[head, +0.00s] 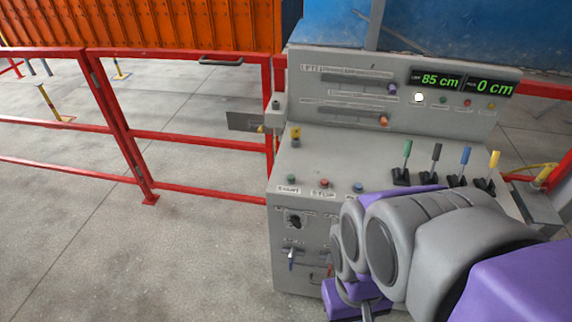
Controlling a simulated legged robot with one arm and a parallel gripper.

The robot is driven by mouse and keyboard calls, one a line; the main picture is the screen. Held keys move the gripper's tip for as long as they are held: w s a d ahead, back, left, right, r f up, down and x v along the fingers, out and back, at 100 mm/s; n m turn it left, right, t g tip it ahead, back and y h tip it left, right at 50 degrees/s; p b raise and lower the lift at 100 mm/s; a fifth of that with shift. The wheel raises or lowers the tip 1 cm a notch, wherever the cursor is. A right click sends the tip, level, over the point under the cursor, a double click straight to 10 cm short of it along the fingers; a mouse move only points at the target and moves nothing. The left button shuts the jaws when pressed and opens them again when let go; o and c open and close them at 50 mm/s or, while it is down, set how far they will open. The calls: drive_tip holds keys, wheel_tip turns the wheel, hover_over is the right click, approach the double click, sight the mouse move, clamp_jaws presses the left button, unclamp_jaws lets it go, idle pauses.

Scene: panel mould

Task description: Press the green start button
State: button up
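The green start button (291,179) sits at the left front of the grey control console's sloped top, above a label that seems to read START. A red button (324,183) labelled STOP and a blue button (358,187) are in the same row to its right. My grey and purple arm reaches in from the lower right and covers the console's right front. My gripper (350,298) seems to be at the arm's lower left end, below and to the right of the green button and apart from it. Whether its jaws are open is unclear.
Several levers (437,165) with coloured handles stand on the console's right side. A yellow-topped knob (295,135) stands behind the start button. The upright panel carries sliders and a green display (435,81). Red railings (110,120) run left; the floor (180,240) there is clear.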

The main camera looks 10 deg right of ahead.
idle(0.3)
clamp_jaws()
idle(1.6)
